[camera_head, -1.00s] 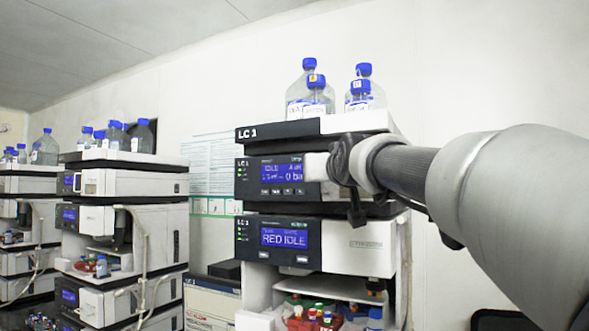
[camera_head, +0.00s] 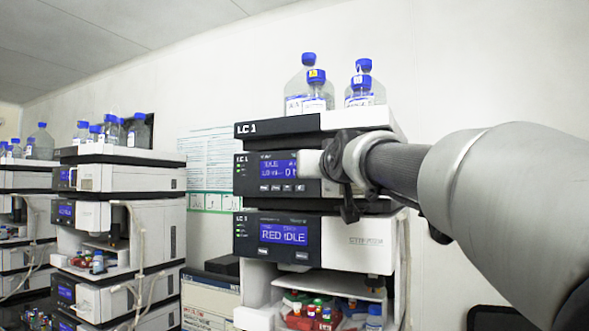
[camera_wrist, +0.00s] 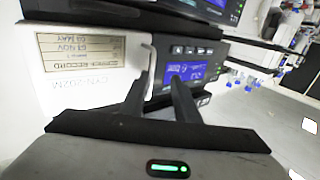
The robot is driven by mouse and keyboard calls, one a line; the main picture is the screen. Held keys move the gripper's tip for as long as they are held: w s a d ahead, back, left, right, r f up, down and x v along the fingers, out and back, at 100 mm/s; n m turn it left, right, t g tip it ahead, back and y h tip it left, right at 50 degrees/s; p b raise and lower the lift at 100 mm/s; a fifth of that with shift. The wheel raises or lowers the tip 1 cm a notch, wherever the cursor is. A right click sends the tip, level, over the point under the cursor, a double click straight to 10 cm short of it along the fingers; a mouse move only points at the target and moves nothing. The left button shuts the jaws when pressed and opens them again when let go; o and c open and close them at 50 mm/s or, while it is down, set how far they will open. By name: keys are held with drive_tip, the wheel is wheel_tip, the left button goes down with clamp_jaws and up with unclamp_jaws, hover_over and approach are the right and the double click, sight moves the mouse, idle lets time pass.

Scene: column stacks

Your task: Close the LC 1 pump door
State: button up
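The LC 1 pump is the upper module of the nearest stack, with a lit blue display (camera_head: 279,169) at its left front. Its white door (camera_head: 309,163) shows only as a small pale part right of the display; my gripper and wrist hide the rest. In the wrist view a white panel with a sticker (camera_wrist: 82,52) fills the left, ending in an upright edge near my fingers. My gripper (camera_wrist: 158,83) has two dark fingers spread apart before the panel edge and display. I cannot tell whether they touch the door or how far open it is.
Bottles with blue caps (camera_head: 316,92) stand in the tray on top of the stack. Other stacks (camera_head: 120,190) stand to the left. The wall at right is bare.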

drive_tip(key=shift+a+f, duration=0.1)
drive_tip(key=shift+f, duration=0.1)
idle(0.3)
drive_tip(key=s+d+b, duration=0.2)
drive_tip(key=s+b, duration=0.1)
drive_tip(key=s, duration=1.4)
drive_tip(key=shift+s+d, duration=0.15)
